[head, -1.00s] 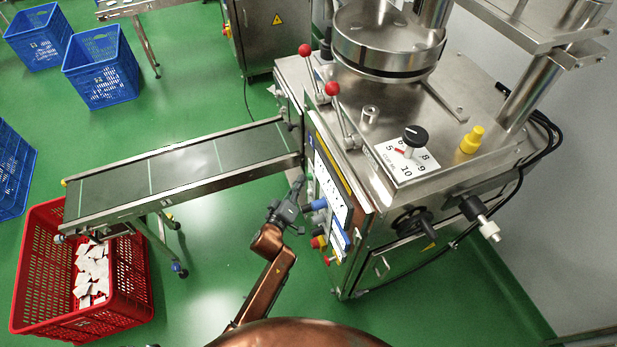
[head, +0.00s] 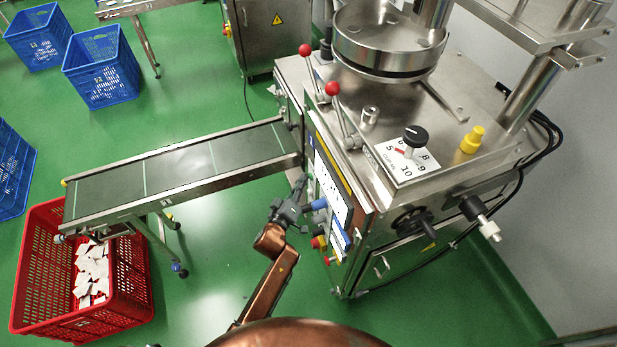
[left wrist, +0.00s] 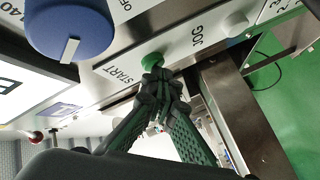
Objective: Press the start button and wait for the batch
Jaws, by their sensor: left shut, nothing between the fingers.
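The green start button (left wrist: 153,61) sits on the machine's panel beside the printed word START in the left wrist view. My left gripper (left wrist: 158,85) is shut and empty, its fingertips at the button and covering part of it; I cannot tell whether the button is pressed in. In the head view my left gripper (head: 298,187) is at the front panel of the packing machine (head: 375,262). Teabags (head: 92,272) lie in the red crate (head: 125,312) below the outer end of the conveyor (head: 180,162). The conveyor belt looks empty. My right gripper is not in view.
A blue knob (left wrist: 70,25) and a white JOG button (left wrist: 236,23) are close to the start button. Red-tipped levers (head: 332,89) stand on the machine. Blue crates (head: 100,65) stand on the green floor at upper left. The floor below the conveyor is mostly clear.

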